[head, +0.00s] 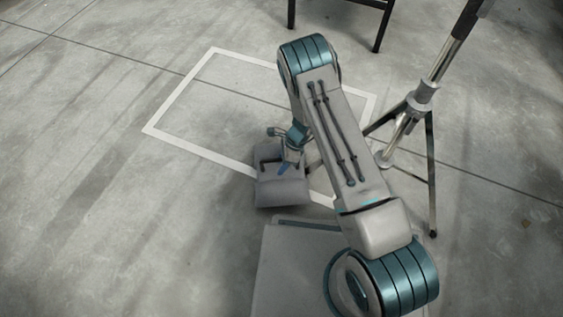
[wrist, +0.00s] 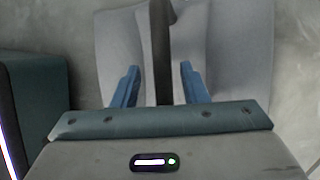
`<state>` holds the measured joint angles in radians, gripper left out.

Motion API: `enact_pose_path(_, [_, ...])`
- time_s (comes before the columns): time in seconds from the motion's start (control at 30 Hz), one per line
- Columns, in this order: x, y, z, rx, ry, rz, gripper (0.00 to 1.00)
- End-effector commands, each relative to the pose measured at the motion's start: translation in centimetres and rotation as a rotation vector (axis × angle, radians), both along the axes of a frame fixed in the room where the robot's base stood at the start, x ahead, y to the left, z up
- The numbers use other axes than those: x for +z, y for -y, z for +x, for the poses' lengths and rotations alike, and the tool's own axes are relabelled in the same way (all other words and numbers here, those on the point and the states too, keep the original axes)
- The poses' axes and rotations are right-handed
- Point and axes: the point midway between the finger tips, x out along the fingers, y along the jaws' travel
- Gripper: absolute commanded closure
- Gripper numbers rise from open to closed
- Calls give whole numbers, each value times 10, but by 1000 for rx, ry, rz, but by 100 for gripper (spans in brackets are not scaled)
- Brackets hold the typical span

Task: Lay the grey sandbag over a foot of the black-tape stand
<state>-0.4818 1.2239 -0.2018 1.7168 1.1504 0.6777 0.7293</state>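The grey sandbag (head: 281,193) lies low in front of my base in the head view, two lobes with a dark strap between them. In the wrist view, the sandbag (wrist: 233,45) fills the area ahead of my gripper (wrist: 160,68). Its dark strap (wrist: 161,45) runs between my two blue fingers, which stand apart with a gap on each side of it. My gripper (head: 287,160) is over the bag in the head view. A metal stand (head: 422,97) with dark legs is at the right; one foot (head: 433,234) shows. My arm hides part of its legs. A black section shows high on its pole.
A white outlined rectangle (head: 180,93) is marked on the concrete floor, partly behind my arm. Dark furniture legs (head: 383,28) stand at the top. The floor at left and far right is clear.

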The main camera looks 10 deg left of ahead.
Motion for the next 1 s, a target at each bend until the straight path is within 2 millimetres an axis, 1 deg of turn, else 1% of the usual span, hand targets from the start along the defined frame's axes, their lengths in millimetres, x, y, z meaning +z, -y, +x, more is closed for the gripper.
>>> enact_pose_path(0.17, [31,10,9,-4,5,2,60])
enact_pose_path(0.4, [84,28,23,-3,6,4,60])
enact_pose_path(0.53, [105,37,29,-4,4,4,60])
enact_pose_path(0.6, [113,40,31,-4,4,4,60])
enact_pose_path(0.73, [123,45,34,-2,4,3,60])
enact_pose_path(1.0, [125,46,35,-3,3,4,60])
